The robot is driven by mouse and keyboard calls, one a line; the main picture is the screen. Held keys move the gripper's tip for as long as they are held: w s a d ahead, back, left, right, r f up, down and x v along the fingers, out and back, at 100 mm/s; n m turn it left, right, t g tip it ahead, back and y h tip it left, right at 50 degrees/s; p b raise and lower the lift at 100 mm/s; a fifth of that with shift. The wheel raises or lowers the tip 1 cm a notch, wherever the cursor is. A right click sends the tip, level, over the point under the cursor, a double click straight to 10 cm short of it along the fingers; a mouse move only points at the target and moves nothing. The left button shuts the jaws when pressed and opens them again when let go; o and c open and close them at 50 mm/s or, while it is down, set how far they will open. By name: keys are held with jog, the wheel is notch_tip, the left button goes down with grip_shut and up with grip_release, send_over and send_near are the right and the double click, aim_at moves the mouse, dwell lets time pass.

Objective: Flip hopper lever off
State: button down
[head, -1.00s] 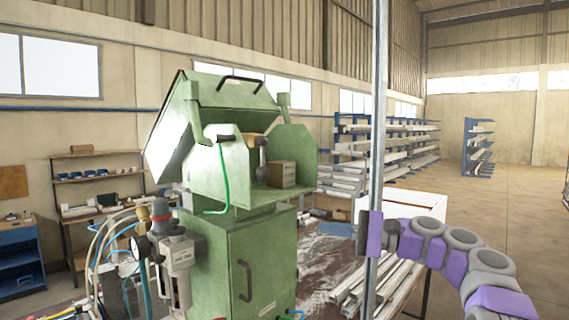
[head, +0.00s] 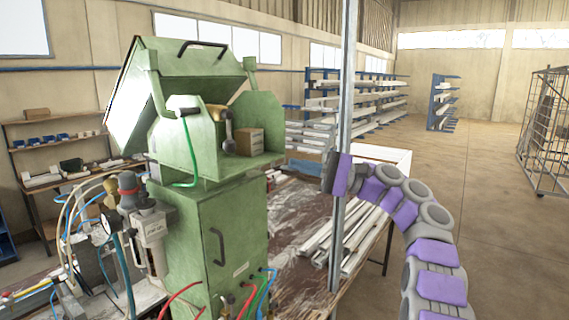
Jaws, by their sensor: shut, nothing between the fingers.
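A green machine (head: 222,225) with a tilted-open green hood (head: 190,75) stands on the bench, left of centre in the head view. In its open top, a grey lever with a rounded knob (head: 229,144) stands upright beside a small brown box (head: 249,141). A black-handled fitting (head: 188,112) with a green tube hangs at the left side of the opening. Which one is the hopper lever is not clear. My gripper (head: 328,172) is shut and empty, right of the machine and apart from it. Its fingers are small in the picture.
A valve assembly with hoses (head: 150,225) stands at the machine's left. Open floor (head: 480,180) lies to the right.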

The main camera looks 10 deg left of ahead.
aim_at(229, 131)
jog(key=s+a+r, duration=0.3)
jog(key=s+a, duration=0.2)
jog(key=a, duration=0.5)
jog(key=shift+r+b, duration=0.25)
jog(key=shift+b, duration=0.2)
jog(key=shift+a, duration=0.1)
jog(key=shift+s+f+b, duration=0.15)
jog(key=shift+f+b, duration=0.05)
jog(key=shift+b, duration=0.7)
